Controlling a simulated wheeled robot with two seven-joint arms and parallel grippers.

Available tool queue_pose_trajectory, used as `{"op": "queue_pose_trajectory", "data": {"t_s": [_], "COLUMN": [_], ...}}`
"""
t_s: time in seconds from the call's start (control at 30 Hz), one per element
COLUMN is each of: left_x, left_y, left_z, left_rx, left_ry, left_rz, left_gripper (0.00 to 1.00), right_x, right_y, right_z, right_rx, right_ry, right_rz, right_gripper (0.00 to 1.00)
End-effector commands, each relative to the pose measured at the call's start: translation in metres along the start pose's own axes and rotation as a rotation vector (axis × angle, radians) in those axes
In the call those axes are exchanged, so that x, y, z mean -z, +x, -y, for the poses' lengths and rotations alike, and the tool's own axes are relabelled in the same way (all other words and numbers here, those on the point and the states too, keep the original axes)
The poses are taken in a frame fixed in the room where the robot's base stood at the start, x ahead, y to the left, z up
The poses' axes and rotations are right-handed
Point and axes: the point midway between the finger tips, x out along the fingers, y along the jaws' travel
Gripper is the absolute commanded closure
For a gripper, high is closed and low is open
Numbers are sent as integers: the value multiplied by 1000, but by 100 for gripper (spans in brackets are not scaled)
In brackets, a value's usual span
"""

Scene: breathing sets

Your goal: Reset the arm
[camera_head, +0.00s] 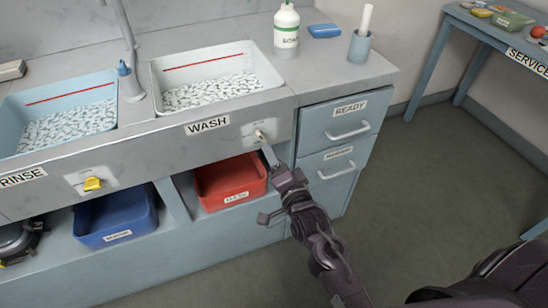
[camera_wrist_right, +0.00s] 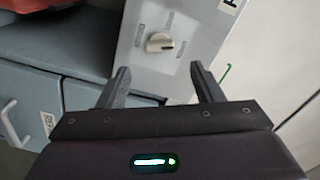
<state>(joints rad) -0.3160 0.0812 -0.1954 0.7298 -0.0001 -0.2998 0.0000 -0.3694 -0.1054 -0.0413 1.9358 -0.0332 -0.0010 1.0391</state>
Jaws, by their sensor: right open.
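My right gripper (camera_head: 268,152) is at the front panel of the wash counter, close to a small pale knob (camera_head: 260,135) under the right end of the wash basin. In the right wrist view my right gripper (camera_wrist_right: 162,80) is open, its two fingers apart with nothing between them. The knob (camera_wrist_right: 160,42) shows just beyond the fingertips, on a light plate with small printed marks too blurred to read. I cannot tell whether a fingertip touches it. My left gripper is not in view.
A wash basin (camera_head: 150,75) and a rinse basin (camera_head: 10,140) are set in the counter. A red bin (camera_head: 232,200) and a blue bin (camera_head: 118,238) sit below. Drawers (camera_head: 318,122) stand right of the knob. The floor (camera_head: 430,190) at right is clear, before a service table (camera_head: 470,28).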

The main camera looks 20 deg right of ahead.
Motion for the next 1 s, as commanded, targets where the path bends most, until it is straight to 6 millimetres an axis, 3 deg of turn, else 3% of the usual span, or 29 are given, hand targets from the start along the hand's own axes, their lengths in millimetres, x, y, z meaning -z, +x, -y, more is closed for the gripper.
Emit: {"op": "queue_pose_trajectory", "data": {"t_s": [0.33, 0.47, 0.57, 0.77, 0.87, 1.0], "left_x": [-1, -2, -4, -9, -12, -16], "left_y": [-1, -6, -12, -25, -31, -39], "left_z": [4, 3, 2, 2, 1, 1], "left_rx": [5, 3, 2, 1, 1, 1], "left_ry": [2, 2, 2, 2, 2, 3], "left_rz": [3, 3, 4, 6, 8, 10], "left_gripper": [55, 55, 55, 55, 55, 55], "right_x": [-3, -26, -61, -130, -155, -174], "right_y": [0, -3, -14, -77, -124, -206], "right_z": [-4, -37, -88, -208, -264, -332], "right_rx": [-10, -79, -182, -397, -486, -592], "right_ry": [-7, -72, -177, -444, -574, -746], "right_rz": [7, 65, 161, 431, 584, 814], "right_gripper": [40, 40, 40, 40, 40, 40]}}
